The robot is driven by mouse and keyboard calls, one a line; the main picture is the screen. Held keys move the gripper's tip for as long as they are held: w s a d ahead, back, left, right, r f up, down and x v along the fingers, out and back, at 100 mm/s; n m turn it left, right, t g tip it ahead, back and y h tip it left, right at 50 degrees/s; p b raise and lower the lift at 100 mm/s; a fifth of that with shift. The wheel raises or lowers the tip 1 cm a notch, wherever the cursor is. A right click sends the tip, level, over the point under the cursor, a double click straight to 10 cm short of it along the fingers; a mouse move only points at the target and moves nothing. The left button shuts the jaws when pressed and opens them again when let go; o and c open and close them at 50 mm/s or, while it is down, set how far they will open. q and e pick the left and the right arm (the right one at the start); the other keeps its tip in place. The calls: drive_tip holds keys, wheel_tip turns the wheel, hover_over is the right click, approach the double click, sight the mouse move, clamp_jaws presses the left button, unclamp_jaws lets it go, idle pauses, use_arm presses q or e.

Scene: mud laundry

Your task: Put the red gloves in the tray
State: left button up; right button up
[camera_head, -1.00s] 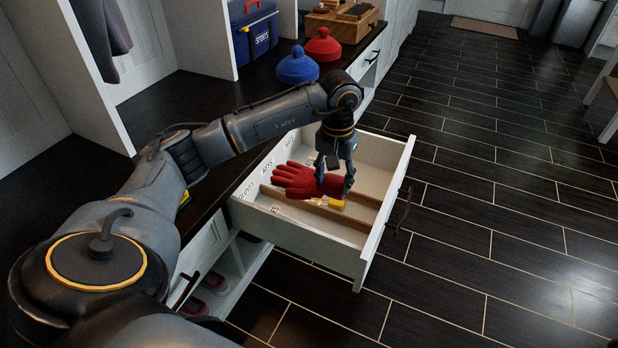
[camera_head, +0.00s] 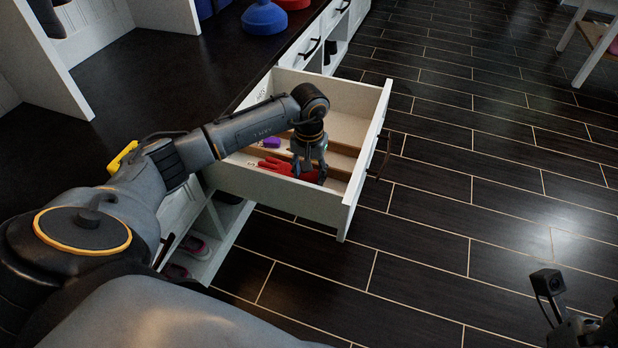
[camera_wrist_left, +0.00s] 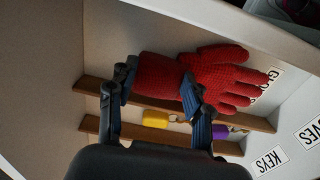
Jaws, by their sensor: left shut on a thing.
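The red gloves (camera_head: 272,165) are at the near compartment of the open white drawer (camera_head: 270,196), partly hidden by its near wall in the head view. My left gripper (camera_head: 310,170) is shut on them. The left wrist view shows the gloves (camera_wrist_left: 160,75) between the fingers of this gripper (camera_wrist_left: 155,97), with the glove fingers pointing towards the "GLOVES" label (camera_wrist_left: 268,82). I cannot tell whether they touch the drawer floor. No separate tray shows; the drawer has compartments. Part of my right gripper (camera_head: 572,325) shows at the lower right; its jaws are unclear.
Two wooden dividers (camera_wrist_left: 150,103) cross the drawer. A yellow key tag (camera_wrist_left: 155,119) and a purple one (camera_wrist_left: 221,131) lie between them. A "KEYS" label (camera_wrist_left: 270,160) marks the drawer wall. A blue hat (camera_head: 264,17) stands on the dark counter (camera_head: 180,85).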

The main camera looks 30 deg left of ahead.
use_arm(q)
drive_tip(key=shift+f, duration=0.5)
drive_tip(key=shift+r, duration=0.1)
drive_tip(key=shift+f, duration=0.2)
drive_tip(key=o, duration=1.3)
drive_tip(key=shift+r, duration=0.1)
drive_tip(key=shift+c, duration=0.2)
